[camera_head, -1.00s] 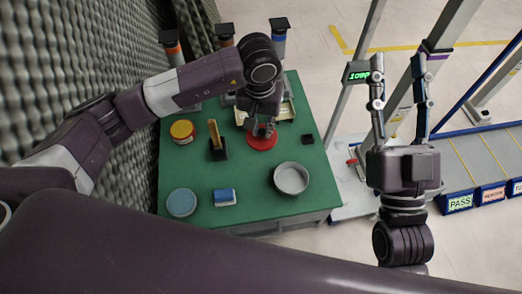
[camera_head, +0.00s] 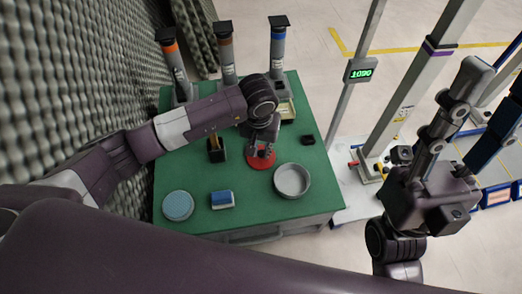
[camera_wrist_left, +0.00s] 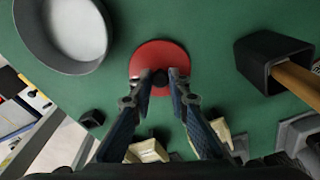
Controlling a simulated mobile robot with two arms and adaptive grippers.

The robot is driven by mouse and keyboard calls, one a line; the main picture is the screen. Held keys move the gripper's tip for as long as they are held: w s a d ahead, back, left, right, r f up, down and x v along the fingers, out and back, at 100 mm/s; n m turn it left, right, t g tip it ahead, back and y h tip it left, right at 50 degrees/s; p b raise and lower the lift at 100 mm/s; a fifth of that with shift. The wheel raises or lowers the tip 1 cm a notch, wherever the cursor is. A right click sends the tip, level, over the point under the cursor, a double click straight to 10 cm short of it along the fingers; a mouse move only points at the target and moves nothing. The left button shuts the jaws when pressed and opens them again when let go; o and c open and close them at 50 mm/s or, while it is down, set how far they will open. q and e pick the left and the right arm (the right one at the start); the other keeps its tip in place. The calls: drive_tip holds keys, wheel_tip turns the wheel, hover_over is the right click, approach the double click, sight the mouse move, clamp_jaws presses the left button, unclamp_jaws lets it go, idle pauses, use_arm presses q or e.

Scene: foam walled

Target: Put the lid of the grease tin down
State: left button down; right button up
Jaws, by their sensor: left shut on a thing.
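The red round lid (camera_head: 258,161) is near the green table top, left of the open grey tin (camera_head: 292,180). My left gripper (camera_head: 263,150) is above the lid, pointing down. The left wrist view shows its fingers shut on the lid's small dark knob, with the red lid (camera_wrist_left: 158,52) level beyond the fingertips. I cannot tell whether the lid touches the table. The grey tin (camera_wrist_left: 68,35) stands apart from it at upper left in that view. My right gripper (camera_head: 488,88) is open and empty, off the table's right side.
A black holder (camera_head: 217,154) stands close left of the lid. A blue-topped round tin (camera_head: 178,205) and a blue-and-white block (camera_head: 222,199) are at the front. A small black piece (camera_head: 307,140) lies right. Dispensers (camera_head: 277,45) line the back.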

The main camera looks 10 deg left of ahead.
use_arm(q)
drive_tip(key=shift+f, duration=0.15)
drive_tip(key=shift+f, duration=0.15)
drive_tip(key=c, duration=1.8)
unclamp_jaws()
